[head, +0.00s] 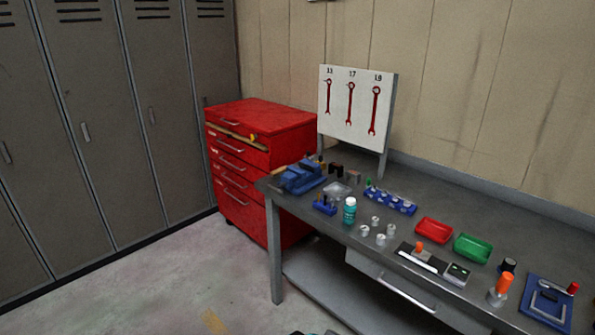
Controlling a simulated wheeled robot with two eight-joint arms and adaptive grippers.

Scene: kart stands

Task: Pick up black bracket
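A small black piece that may be the black bracket (336,170) stands on the grey workbench (330,222) near its back left, in front of the foot of the white tool board. It is too small for me to tell its exact shape. A brownish-grey piece (353,177) is just to its right. Another dark, rounded object (507,266) stands at the right of the bench. Neither of my grippers can be made out. Only a small dark and teal sliver shows at the bottom edge, and I cannot tell what it is.
A blue vise (301,177), teal bottle (349,211), blue holder (390,201), red tray (434,230), green tray (473,248) and blue mat (547,302) crowd the bench. A red tool cabinet (250,158) stands behind its left end. The floor (170,285) at left is clear.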

